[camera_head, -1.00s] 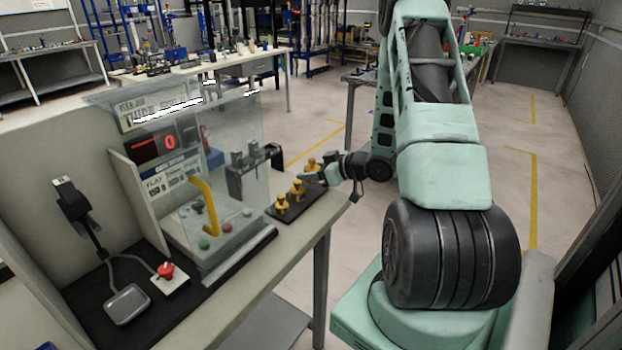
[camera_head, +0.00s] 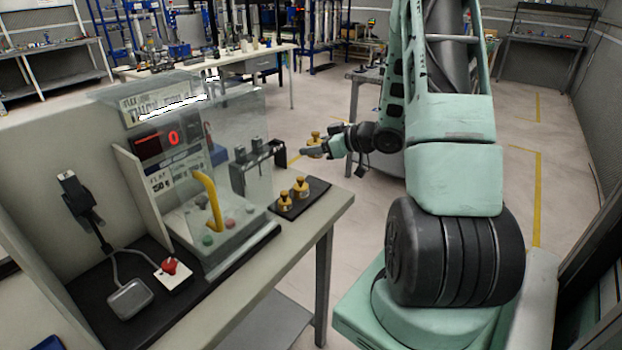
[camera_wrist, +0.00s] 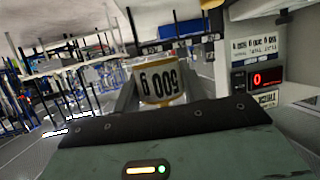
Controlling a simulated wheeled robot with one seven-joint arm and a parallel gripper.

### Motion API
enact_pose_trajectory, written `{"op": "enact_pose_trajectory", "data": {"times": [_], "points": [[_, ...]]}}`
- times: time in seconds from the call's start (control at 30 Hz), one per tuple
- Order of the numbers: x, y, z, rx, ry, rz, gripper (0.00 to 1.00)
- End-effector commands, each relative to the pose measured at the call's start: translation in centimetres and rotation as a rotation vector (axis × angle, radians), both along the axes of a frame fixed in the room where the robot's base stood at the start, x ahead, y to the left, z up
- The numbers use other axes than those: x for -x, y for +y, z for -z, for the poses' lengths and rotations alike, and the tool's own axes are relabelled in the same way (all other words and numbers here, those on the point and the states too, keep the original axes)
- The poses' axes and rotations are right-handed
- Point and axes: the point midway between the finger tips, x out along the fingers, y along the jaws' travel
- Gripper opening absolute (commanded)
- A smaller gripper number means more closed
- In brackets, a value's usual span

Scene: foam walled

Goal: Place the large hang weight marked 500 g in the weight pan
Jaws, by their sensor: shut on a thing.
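My gripper (camera_head: 318,150) is shut on a brass hang weight (camera_head: 315,139), held above the bench's right end. In the wrist view the weight (camera_wrist: 158,80) sits between the fingers, and its white label reads "500 g" upside down. Two more brass weights, one at the left (camera_head: 284,202) and one at the right (camera_head: 301,187), stand on a black mat (camera_head: 318,191). The clear-walled test machine (camera_head: 215,150) stands left of the mat, with a yellow curved arm (camera_head: 209,200) inside. I cannot clearly make out the weight pan.
A red display (camera_head: 173,137) on the machine reads 0; it also shows in the wrist view (camera_wrist: 266,78). A red button (camera_head: 170,266) and a grey flat pad (camera_head: 130,299) lie at the front left. Clear panels stand between the machine's inside and my arm.

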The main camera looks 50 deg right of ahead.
Motion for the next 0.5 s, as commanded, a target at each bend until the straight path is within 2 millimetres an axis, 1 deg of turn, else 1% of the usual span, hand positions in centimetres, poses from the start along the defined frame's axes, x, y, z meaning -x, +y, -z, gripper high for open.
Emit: {"op": "enact_pose_trajectory", "data": {"times": [0.1, 0.2, 0.43, 0.5], "points": [[0.0, 0.0, 2.2, -0.006, 0.002, 0.001, 0.03], [0.0, 0.0, 3.8, -0.005, 0.0, 0.001, 0.03], [0.0, 0.0, 5.7, -0.003, -0.001, 0.0, 0.03], [0.0, 0.0, 6.7, -0.004, 0.0, 0.001, 0.03]]}}
